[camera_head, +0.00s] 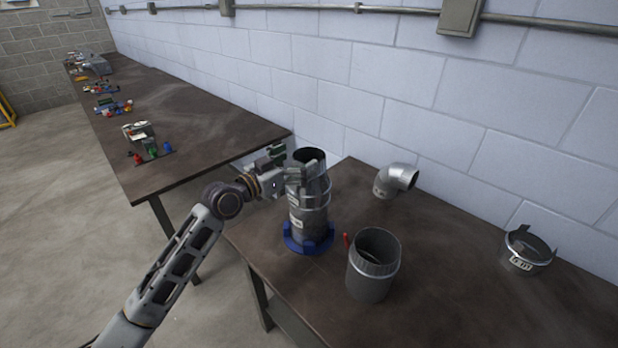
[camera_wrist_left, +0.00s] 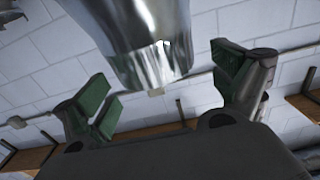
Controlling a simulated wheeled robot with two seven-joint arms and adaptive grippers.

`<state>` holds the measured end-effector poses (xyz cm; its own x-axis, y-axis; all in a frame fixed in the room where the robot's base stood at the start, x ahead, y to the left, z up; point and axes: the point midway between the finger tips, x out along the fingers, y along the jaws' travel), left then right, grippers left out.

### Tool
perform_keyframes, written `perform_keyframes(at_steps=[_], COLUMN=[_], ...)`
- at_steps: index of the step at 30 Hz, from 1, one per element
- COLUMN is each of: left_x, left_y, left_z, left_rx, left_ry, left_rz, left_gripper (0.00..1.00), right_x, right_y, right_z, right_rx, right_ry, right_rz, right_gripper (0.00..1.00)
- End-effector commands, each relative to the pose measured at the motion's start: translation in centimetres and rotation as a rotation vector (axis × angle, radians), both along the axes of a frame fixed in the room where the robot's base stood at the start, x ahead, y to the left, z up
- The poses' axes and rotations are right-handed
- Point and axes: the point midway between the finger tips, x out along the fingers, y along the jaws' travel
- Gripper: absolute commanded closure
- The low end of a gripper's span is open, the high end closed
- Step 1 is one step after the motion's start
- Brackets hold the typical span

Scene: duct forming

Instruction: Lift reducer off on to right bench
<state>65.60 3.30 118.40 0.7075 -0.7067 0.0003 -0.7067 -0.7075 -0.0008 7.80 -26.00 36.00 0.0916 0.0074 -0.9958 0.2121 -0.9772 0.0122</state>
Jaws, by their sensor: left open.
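The reducer seems to be the upper part of a metal duct stack (camera_head: 312,188), which stands upright in a blue ring base (camera_head: 308,240) on the near bench (camera_head: 450,250). I cannot tell exactly where the reducer meets the part below it. My left gripper (camera_head: 292,168) is at the upper part of the stack. In the left wrist view the shiny metal duct (camera_wrist_left: 145,40) lies between the open green-padded fingers (camera_wrist_left: 165,90), with gaps visible on both sides. My right gripper is in neither view.
A metal elbow (camera_head: 396,180) and a labelled collar (camera_head: 526,252) are on the near bench. Another bench (camera_head: 180,110) holds small coloured parts. A wall runs behind.

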Motion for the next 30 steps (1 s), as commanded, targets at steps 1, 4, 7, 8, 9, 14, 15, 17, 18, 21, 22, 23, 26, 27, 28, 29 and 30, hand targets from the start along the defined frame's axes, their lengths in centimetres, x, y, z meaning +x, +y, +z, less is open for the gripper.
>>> perform_keyframes(at_steps=[1,4,7,8,9,14,15,17,18,21,22,23,26,27,28,29,30], left_x=[0.2,0.7,1.1,1.2,1.6,2.4,2.5,2.6,2.7,2.7,2.7,2.7,2.7,2.7,2.7,2.7,2.7], left_y=[-0.4,-1.1,-1.8,-2.0,-2.2,-3.0,-3.1,-3.3,-3.3,-3.3,-3.3,-3.3,-3.3,-3.3,-3.3,-3.3,-3.3], left_z=[0.1,0.0,-0.1,-0.1,-0.2,-0.2,-0.2,-0.2,-0.3,-0.3,-0.3,-0.3,-0.3,-0.3,-0.3,-0.3,-0.3], left_rx=[-0.002,-0.001,-0.001,-0.002,-0.002,-0.001,-0.002,-0.002,-0.001,-0.001,-0.001,-0.001,-0.001,-0.001,-0.001,-0.001,-0.001], left_ry=[0.001,0.001,0.001,0.002,0.002,0.0,0.001,0.001,0.001,0.001,0.001,0.001,0.001,0.001,0.001,0.001,0.001], left_rz=[0.0,0.0,-0.001,-0.001,-0.001,0.0,0.0,0.0,0.0,0.0,0.0,0.0,0.0,0.0,0.0,0.0,0.0], left_gripper=[0.04,0.04,0.04,0.04,0.04,0.04,0.04,0.04,0.04,0.04,0.04,0.04,0.04,0.04,0.04,0.04,0.04], right_x=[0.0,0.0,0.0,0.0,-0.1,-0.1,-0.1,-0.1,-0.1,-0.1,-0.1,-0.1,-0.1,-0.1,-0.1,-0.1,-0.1], right_y=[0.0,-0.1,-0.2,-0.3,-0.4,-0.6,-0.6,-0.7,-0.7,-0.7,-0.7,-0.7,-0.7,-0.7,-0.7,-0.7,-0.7], right_z=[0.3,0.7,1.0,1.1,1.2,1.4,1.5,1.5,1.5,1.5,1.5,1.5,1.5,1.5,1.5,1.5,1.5], right_rx=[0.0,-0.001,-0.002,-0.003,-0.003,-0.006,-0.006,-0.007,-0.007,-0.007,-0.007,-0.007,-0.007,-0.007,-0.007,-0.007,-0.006], right_ry=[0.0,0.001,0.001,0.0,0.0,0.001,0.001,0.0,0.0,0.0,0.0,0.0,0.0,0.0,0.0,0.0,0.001], right_rz=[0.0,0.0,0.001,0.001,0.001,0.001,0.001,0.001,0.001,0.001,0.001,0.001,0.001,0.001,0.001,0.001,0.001], right_gripper=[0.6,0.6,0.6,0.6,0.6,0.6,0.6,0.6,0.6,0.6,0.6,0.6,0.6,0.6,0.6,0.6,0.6])
